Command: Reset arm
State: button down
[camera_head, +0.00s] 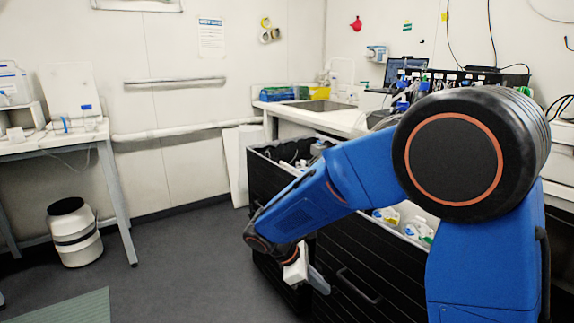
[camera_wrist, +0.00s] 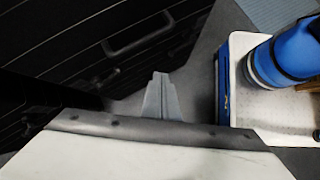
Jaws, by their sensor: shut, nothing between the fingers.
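My blue arm reaches down and left across the head view. My gripper (camera_head: 316,280) hangs low in front of the black drawer unit (camera_head: 352,262), pointing down and to the right. In the wrist view my gripper (camera_wrist: 161,98) shows as grey fingers pressed together, with nothing held. The fingers look apart from the black drawer front and its handle (camera_wrist: 139,34).
A white bench with a sink (camera_head: 318,105) runs along the back right. Open-topped black bins hold bottles and packets. A white table (camera_head: 50,145) stands left, with a white bin (camera_head: 74,232) below. The grey floor (camera_head: 185,265) between is clear.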

jog(key=s+d+r+m+t+y, duration=0.2)
jog(key=s+d+r+m, duration=0.4)
jog(key=s, duration=0.5)
jog(key=s+d+r+m+t+y, duration=0.2)
jog(key=s+d+r+m+y, duration=0.3)
jog(key=s+d+m, duration=0.6)
jog(key=shift+s+d+r, duration=0.6)
jog(key=shift+s+d, duration=0.2)
jog(key=shift+d, duration=0.3)
